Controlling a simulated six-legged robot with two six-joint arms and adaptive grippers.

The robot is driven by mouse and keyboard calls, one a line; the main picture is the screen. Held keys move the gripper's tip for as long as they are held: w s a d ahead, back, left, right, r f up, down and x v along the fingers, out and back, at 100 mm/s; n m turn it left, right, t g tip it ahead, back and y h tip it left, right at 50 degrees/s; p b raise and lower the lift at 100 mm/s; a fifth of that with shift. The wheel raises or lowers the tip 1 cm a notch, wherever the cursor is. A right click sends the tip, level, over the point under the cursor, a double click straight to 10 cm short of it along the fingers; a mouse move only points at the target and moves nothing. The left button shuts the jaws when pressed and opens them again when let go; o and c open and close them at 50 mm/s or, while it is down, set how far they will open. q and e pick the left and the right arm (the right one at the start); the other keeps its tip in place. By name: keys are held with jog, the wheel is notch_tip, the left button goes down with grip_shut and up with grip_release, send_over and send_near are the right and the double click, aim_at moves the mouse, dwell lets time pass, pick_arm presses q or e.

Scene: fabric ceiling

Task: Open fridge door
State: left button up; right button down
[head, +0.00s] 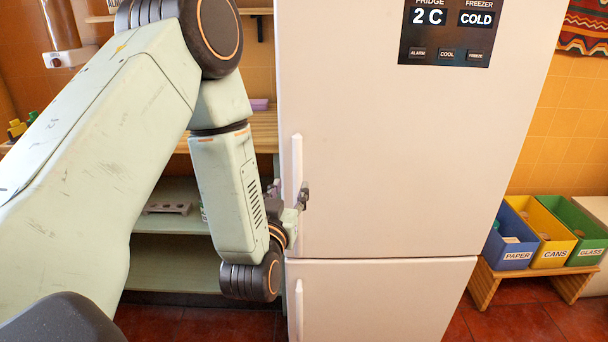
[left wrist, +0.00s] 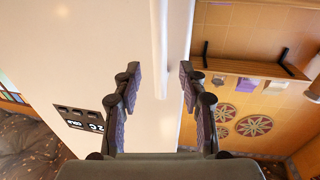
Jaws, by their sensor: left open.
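The white fridge (head: 400,160) stands upright in the middle of the head view, with a dark display panel (head: 447,32) high on its front. Its upper door looks shut against the body. A long vertical white handle (head: 297,160) runs along the door's left edge; the handle (left wrist: 159,45) also shows in the left wrist view. My left gripper (head: 291,194) is at the lower part of this handle. In the left wrist view its two fingers (left wrist: 160,85) are spread, with the handle lined up between them. I cannot tell whether they touch it. My right gripper is out of view.
A lower door with its own handle (head: 299,308) sits below. Wooden shelves (head: 170,220) stand left of the fridge, behind my arm. Blue, yellow and green sorting bins (head: 553,248) stand on a low wooden bench (head: 530,278) at the right. Tiled floor (head: 540,322) lies in front.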

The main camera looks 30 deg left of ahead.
aim_at(299, 175)
pick_arm(q)
jog(key=x, duration=0.5)
jog(key=shift+w+d+r, duration=0.1)
jog(key=shift+w+d, duration=0.05)
jog(key=shift+w, duration=0.25)
jog(key=shift+w+a+f, duration=0.15)
jog(key=shift+w+a, duration=0.35)
jog(key=shift+w+a+f, duration=0.2)
jog(key=shift+w+a, duration=0.25)
jog(key=shift+w+d+r, duration=0.1)
jog(key=shift+d+r, duration=0.15)
jog(key=shift+d, duration=0.3)
jog(key=shift+a+f, duration=0.15)
jog(key=shift+a, duration=0.3)
jog(key=c, duration=0.4)
jog(key=shift+d, duration=0.3)
jog(key=c, duration=0.4)
jog(key=shift+a, duration=0.15)
grip_shut()
